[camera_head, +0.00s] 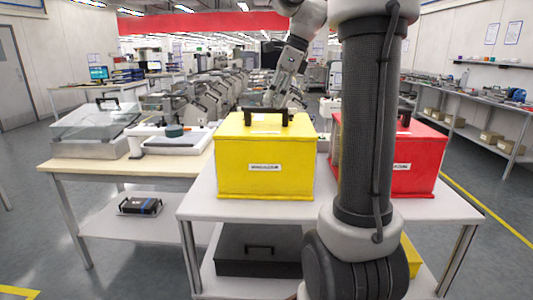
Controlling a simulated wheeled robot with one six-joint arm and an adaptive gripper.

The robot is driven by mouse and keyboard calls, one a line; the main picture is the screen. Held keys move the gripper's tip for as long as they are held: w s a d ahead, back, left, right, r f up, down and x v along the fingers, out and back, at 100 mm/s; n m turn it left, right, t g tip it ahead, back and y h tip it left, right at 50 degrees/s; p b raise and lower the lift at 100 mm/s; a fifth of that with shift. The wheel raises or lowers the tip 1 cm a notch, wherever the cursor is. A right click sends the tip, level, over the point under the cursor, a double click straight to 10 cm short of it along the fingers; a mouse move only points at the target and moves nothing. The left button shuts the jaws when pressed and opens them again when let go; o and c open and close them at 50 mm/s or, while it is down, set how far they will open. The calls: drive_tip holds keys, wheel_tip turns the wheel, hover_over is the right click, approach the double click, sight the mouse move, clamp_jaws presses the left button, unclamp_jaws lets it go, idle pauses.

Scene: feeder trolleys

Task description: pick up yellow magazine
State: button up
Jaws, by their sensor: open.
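The yellow magazine (265,160) is a box with a black handle on its lid and a white label on its front. It stands upright on the white top of a trolley (205,205). My gripper (270,101) is open and points down, just above and behind the handle in this view. Its fingertips are small and partly hidden behind the handle, so I cannot tell whether they touch it. Nothing shows between the fingers.
A red magazine (415,160) stands to the right, partly hidden by my arm. The lower shelf holds a dark grey box (258,252) and a partly hidden yellow box (411,258). A wooden-topped table (95,166) with equipment adjoins on the left. Floor is clear at front left.

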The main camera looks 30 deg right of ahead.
sight(266, 112)
drive_tip(key=x, duration=0.5)
drive_tip(key=shift+a, duration=0.25)
drive_tip(key=shift+f, duration=0.15)
drive_tip(key=shift+f, duration=0.25)
drive_tip(key=shift+c, duration=0.4)
clamp_jaws()
drive_tip(key=shift+r, duration=0.1)
